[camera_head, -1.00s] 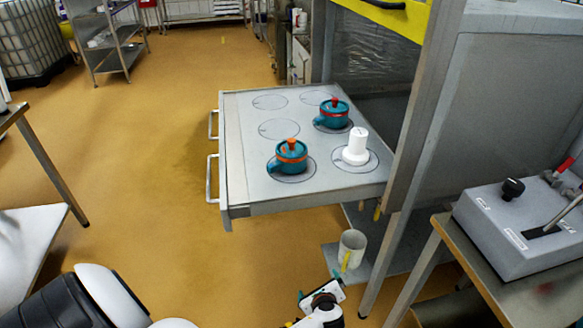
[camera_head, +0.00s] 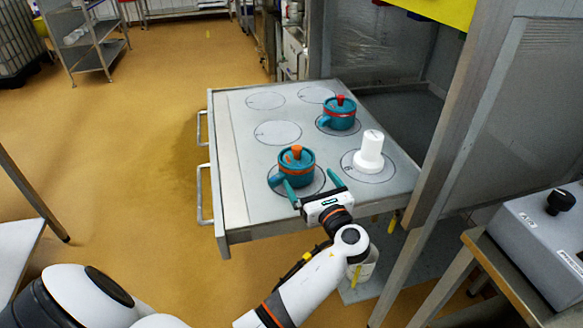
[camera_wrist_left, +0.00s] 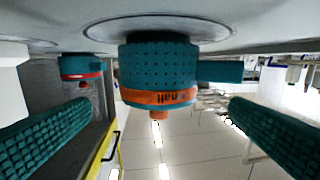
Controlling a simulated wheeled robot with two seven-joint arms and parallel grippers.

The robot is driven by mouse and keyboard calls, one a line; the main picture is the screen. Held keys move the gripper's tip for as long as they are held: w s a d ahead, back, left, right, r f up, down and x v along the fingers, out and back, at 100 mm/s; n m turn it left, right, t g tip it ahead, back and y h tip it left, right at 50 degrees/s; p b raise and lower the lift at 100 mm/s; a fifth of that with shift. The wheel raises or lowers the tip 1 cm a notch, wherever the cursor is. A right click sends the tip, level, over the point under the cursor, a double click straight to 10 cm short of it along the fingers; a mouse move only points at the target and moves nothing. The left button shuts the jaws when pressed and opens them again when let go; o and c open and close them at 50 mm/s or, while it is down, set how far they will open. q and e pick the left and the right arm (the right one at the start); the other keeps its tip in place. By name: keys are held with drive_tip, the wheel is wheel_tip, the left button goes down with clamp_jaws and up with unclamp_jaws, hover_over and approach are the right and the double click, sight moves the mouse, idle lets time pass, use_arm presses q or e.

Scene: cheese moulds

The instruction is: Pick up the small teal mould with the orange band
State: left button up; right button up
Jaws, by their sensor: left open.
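The small teal mould with the orange band (camera_head: 294,168) stands in the near-left circle of the grey table, with its orange knob up and its handle to the left. In the left wrist view the mould (camera_wrist_left: 158,70) appears upside down, mid-picture, with dimpled teal walls and lettering on the band (camera_wrist_left: 160,97). My left gripper (camera_head: 311,184) is open at the near side of the mould, its fingers pointing towards it. In the wrist view the fingers (camera_wrist_left: 160,130) spread wide on both sides, with nothing gripped. My right gripper is not in view.
A similar teal mould with a red knob (camera_head: 339,114) stands behind. A white stepped cylinder (camera_head: 369,152) stands to the right, close to my gripper. Several circles on the table (camera_head: 235,130) are empty. A metal post (camera_head: 460,130) rises at the right.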

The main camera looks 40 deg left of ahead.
sight(304, 171)
use_arm(q)
drive_tip(key=x, duration=0.6)
drive_tip(key=p+x, duration=0.1)
drive_tip(key=x, duration=0.1)
drive_tip(key=shift+w+a+r, duration=0.25)
drive_tip(key=shift+w+a+f, duration=0.1)
drive_tip(key=shift+w+a, duration=0.15)
drive_tip(key=shift+a, duration=0.15)
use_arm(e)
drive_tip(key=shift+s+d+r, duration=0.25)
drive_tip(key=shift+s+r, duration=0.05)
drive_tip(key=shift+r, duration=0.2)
use_arm(q)
drive_tip(key=shift+d, duration=0.1)
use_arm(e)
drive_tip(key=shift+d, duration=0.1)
use_arm(q)
drive_tip(key=c, duration=0.8)
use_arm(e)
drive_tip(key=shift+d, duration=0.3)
